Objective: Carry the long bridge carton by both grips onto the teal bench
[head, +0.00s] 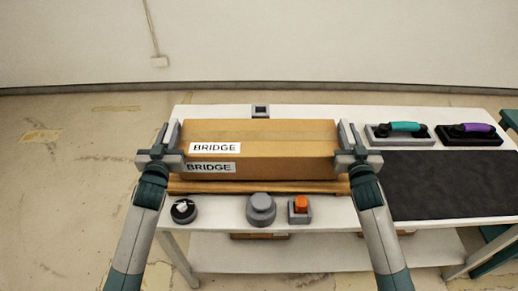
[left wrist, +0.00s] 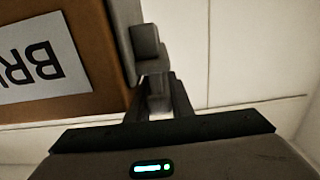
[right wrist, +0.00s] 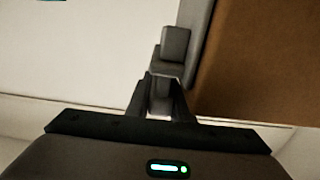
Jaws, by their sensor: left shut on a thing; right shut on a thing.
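The long bridge carton (head: 260,160) is a brown box with white BRIDGE labels, lying level across the white table. Its ends carry grey grips, seen in the left wrist view (left wrist: 147,45) and right wrist view (right wrist: 174,50). My left gripper (head: 160,157) is shut on the left grip. My right gripper (head: 357,157) is shut on the right grip. Below the carton lies a wooden board (head: 260,187); I cannot tell whether the carton touches it. The teal bench (head: 510,119) shows only in part at the right edge, beyond the white table.
The white table (head: 230,209) holds a black round device (head: 183,210), a grey round knob (head: 261,209) and an orange switch (head: 300,205) in front. A small grey block (head: 260,111) stands behind.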

